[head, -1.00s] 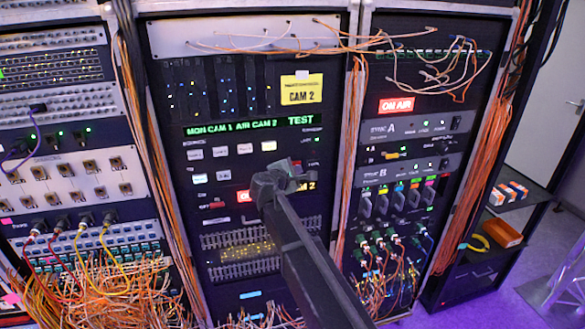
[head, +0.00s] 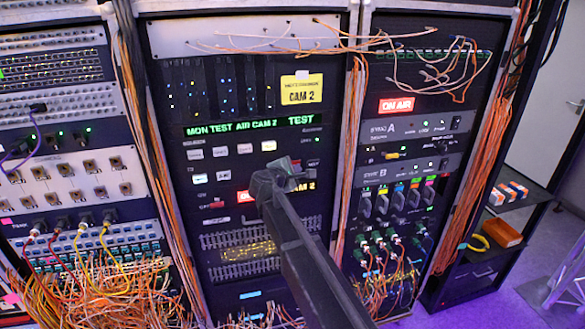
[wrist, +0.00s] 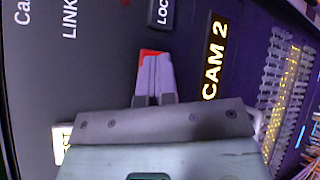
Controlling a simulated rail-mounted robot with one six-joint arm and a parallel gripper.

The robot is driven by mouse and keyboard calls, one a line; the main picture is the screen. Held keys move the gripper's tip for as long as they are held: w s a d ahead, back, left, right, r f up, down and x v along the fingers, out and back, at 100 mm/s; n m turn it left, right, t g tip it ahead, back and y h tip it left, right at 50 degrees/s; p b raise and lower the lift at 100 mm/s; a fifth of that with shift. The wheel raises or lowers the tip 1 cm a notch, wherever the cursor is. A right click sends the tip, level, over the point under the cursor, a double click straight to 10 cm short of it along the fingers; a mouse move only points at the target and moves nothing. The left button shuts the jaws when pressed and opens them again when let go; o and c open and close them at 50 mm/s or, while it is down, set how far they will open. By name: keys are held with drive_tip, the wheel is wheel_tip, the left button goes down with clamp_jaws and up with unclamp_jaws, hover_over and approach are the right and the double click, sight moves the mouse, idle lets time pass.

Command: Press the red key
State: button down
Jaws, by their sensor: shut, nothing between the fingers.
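The red key shows in the wrist view as a small red patch (wrist: 150,53) at the tips of my gripper (wrist: 153,72). The fingers cover most of it, and I cannot tell whether they touch it. My gripper is shut and empty, pointing at the dark control panel.
A green text display (head: 235,126) reads MON TEST AIR CAM 2. White keys (head: 194,154) and a yellow-lit key (head: 269,146) are on the same panel. Orange cables (head: 160,180) run down beside the rack.

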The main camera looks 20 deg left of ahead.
drive_tip(key=shift+s, duration=0.1)
drive_tip(key=shift+s+d, duration=0.5)
drive_tip(key=shift+s, duration=0.15)
drive_tip(key=s+d, duration=0.1)
drive_tip(key=s, duration=0.1)
drive_tip(key=s+d, duration=0.2)
idle(0.4)
idle(0.6)
